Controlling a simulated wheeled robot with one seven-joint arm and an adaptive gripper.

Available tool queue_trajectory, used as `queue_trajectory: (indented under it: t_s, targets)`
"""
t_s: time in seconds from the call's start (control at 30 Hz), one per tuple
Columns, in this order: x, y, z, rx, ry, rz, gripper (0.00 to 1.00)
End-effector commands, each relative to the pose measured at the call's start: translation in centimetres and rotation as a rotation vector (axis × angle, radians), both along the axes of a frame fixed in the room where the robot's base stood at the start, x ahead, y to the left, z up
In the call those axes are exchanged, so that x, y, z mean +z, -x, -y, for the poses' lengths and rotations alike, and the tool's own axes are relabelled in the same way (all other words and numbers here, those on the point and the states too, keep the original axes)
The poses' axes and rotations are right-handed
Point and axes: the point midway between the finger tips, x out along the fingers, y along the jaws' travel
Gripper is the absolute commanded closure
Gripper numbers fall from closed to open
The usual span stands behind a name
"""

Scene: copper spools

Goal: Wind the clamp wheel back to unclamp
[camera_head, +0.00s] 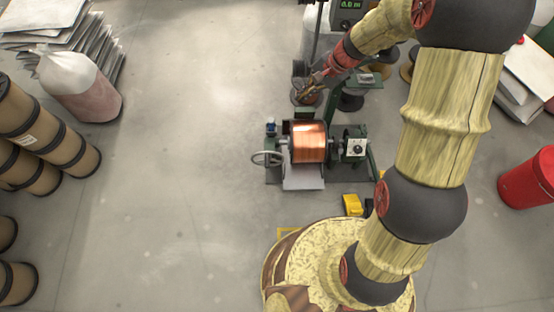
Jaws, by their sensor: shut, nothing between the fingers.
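The clamp wheel (267,158) is a grey handwheel on the left side of the green winding machine (354,147). A copper spool (310,142) sits in the middle of the machine, between the wheel side and the right-hand housing. My gripper (301,99) is behind the spool and above it in the picture, apart from the wheel, to its upper right. Its fingers are small here and look shut and empty. A dark round spool or reel lies beneath or behind the gripper and is partly hidden by it.
My arm covers much of the right side. A digital display (349,5) stands at the top. A yellow block (352,204) lies near my base. Brown drums (45,135) and a sack (78,85) are at left, a red bin (530,178) at right. Floor left of the wheel is clear.

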Motion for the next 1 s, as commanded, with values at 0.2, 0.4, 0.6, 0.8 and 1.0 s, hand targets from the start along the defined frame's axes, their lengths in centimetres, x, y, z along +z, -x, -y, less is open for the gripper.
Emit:
queue_trajectory:
  t_s: [0.2, 0.4, 0.6, 0.8, 1.0]
  targets:
    - [-11.4, -2.7, 0.0, -0.189, -0.081, -0.147, 1.0]
    - [-22.3, -3.2, 0.1, -0.37, -0.134, -0.276, 1.0]
    - [-32.6, -1.7, 0.3, -0.54, -0.164, -0.393, 1.0]
    - [-38.8, 0.1, 0.4, -0.648, -0.175, -0.462, 1.0]
    - [-40.9, 0.7, 0.2, -0.677, -0.177, -0.48, 1.0]
